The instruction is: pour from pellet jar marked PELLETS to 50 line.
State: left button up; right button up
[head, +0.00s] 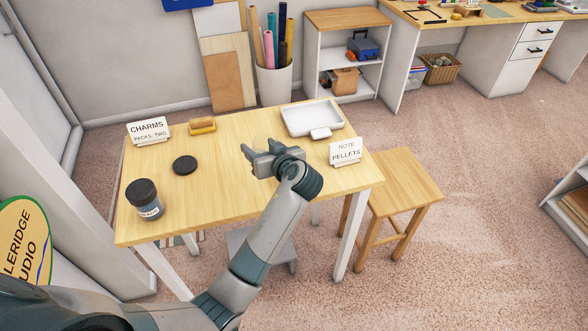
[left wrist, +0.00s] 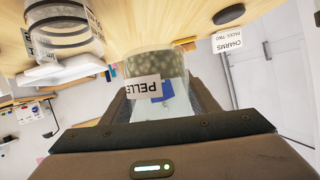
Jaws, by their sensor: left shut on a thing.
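My left gripper (head: 262,155) is over the middle of the wooden table. It is shut on a clear pellet jar (left wrist: 150,62), whose partly visible label reads "PELLE" upside down in the left wrist view. Grey-green pellets fill the jar's table-side end, and it looks upright. I cannot tell whether it touches the table. In the head view the gripper hides most of the jar. A clear vessel with dark rings (left wrist: 62,30) stands beside it in the left wrist view. A black round lid (head: 184,165) lies on the table. My right gripper is not in view.
A dark-lidded jar (head: 146,200) stands at the table's front left. A CHARMS sign (head: 148,131) and yellow-brown object (head: 202,125) are at the back left. A white tray (head: 290,118) and a NOTE PELLETS sign (head: 345,151) are at the right. A stool (head: 405,180) stands beside the table.

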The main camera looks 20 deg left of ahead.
pick_arm(q)
jog(key=s+a+r+p, duration=0.3)
jog(key=a+r+p, duration=0.1)
jog(key=r+p, duration=0.1)
jog(key=shift+s+a, duration=0.25)
jog(key=shift+a, duration=0.05)
dwell(0.8)
jog(key=d+r+m+t+h+b, duration=0.1)
jog(key=d+r+b, duration=0.1)
jog(key=w+d+r+m+t+h+b, duration=0.1)
jog(key=d+b, duration=0.1)
jog(key=b, duration=0.1)
jog(key=w+d+r+m+t+h+b, duration=0.1)
jog(key=r+b, duration=0.1)
jog(key=b, duration=0.1)
jog(key=shift+w+d+r+m+h, duration=0.15)
jog(key=shift+d+r+m+h, duration=0.2)
jog(key=shift+d+m+h, duration=0.05)
jog(key=s+d+r+m+t+h+b, duration=0.1)
jog(key=s+d+r+m+h+b, duration=0.2)
jog(key=d+r+m+h+b, duration=0.1)
jog(key=shift+s+d+r+m+t+h, duration=0.25)
jog(key=shift+d+r+m+h, duration=0.55)
jog(key=shift+d+r+h, duration=0.65)
